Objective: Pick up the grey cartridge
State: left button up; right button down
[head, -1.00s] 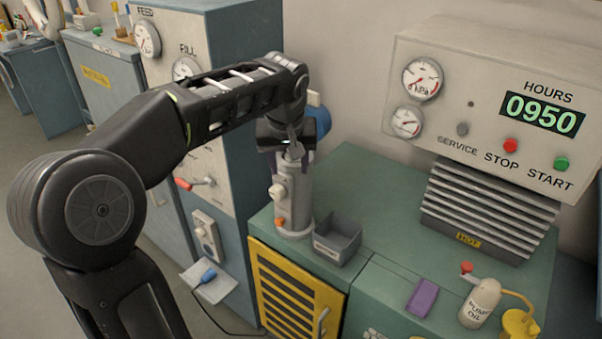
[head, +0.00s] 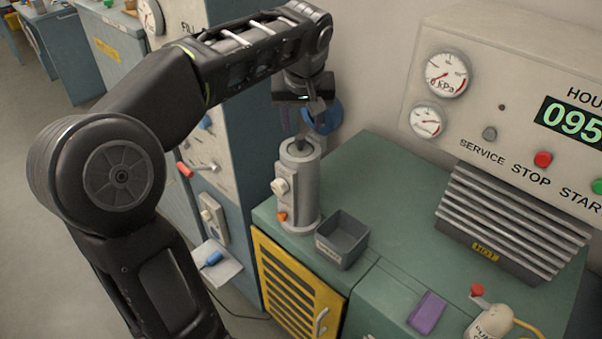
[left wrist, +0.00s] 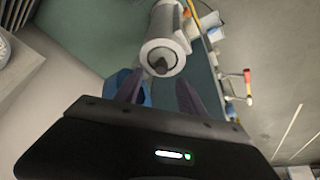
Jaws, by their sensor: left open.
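A grey upright cylinder (head: 299,190) stands at the back left corner of the green bench. A dark knob (head: 300,146) shows at its top opening. In the left wrist view the cylinder (left wrist: 163,28) shows its pale round rim with the dark tip (left wrist: 158,65) inside. I cannot tell whether the grey cartridge is this cylinder or a part inside it. My left gripper (head: 303,122) is open and empty just above the cylinder top, fingers pointing down. In the left wrist view its two purplish fingers (left wrist: 160,97) are spread, with the cylinder beyond them. My right gripper is not in view.
An open grey bin (head: 343,240) stands right of the cylinder on the green bench (head: 385,185). A blue round part (head: 326,117) is behind my gripper. A finned block marked HOT (head: 510,225), a purple block (head: 427,312) and an oil bottle (head: 490,322) are further right.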

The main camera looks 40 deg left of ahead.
aim_at(300, 137)
pick_arm(q)
jog(key=shift+a+f, duration=0.1)
jog(key=shift+f, duration=0.25)
jog(key=shift+w+f, duration=0.1)
jog(key=p+x, duration=0.1)
jog(key=x, duration=0.3)
jog(key=shift+a+f+p, duration=0.1)
jog(key=shift+a+p, duration=0.1)
jog(key=shift+p, duration=0.15)
jog(key=shift+w+a+f, duration=0.1)
jog(key=shift+f, duration=0.25)
jog(key=shift+c, duration=0.6)
grip_shut()
dwell(0.5)
